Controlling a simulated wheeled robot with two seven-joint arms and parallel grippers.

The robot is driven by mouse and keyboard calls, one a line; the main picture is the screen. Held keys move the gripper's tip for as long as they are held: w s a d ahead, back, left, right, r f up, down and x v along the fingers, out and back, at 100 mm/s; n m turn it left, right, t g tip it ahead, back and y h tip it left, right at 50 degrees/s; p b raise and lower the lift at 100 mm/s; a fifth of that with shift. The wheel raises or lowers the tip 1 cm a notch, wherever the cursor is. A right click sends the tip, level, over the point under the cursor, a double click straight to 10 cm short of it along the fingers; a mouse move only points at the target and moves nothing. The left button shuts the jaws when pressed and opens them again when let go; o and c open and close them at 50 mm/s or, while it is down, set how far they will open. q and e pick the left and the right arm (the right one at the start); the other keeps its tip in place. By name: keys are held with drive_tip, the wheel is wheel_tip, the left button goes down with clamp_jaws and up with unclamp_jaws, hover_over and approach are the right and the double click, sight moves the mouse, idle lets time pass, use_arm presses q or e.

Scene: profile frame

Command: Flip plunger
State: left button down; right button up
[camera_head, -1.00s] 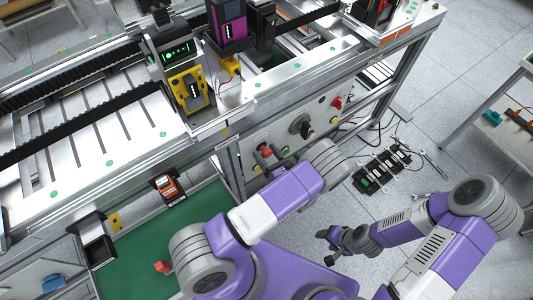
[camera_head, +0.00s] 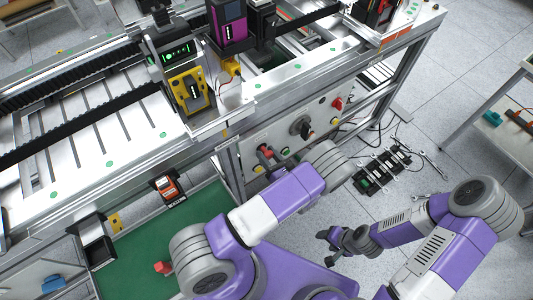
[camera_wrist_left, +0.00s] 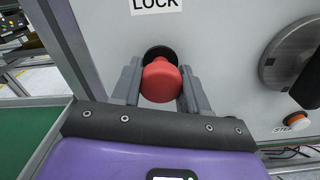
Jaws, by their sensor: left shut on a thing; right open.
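The plunger is a red round knob (camera_wrist_left: 161,80) with a black collar behind it, on a light panel below a "LOCK" label (camera_wrist_left: 155,4). In the left wrist view my left gripper (camera_wrist_left: 160,88) has one grey finger on each side of the knob and is shut on it. In the head view the red knob (camera_head: 265,151) shows on the front panel of the machine, with my left forearm hiding much of that gripper. My right gripper (camera_head: 332,243) is open and empty, away from the panel, over the floor.
A grey rotary handle (camera_wrist_left: 290,55) and an orange "STEP" button (camera_wrist_left: 303,122) sit right of the plunger. A red switch (camera_head: 337,103) is further along the panel. A black tray with wrenches (camera_head: 381,170) lies on the floor. A side table (camera_head: 505,125) stands at right.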

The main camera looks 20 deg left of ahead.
sight(270, 158)
use_arm(q)
drive_tip(key=v, duration=0.2)
drive_tip(key=shift+s+d, duration=0.2)
drive_tip(key=shift+d, duration=0.15)
drive_tip(key=shift+f, duration=0.2)
drive_tip(key=c, duration=0.9)
unclamp_jaws()
drive_tip(key=shift+s, duration=0.1)
drive_tip(key=o, duration=0.3)
drive_tip(key=shift+r, duration=0.1)
drive_tip(key=shift+d, duration=0.15)
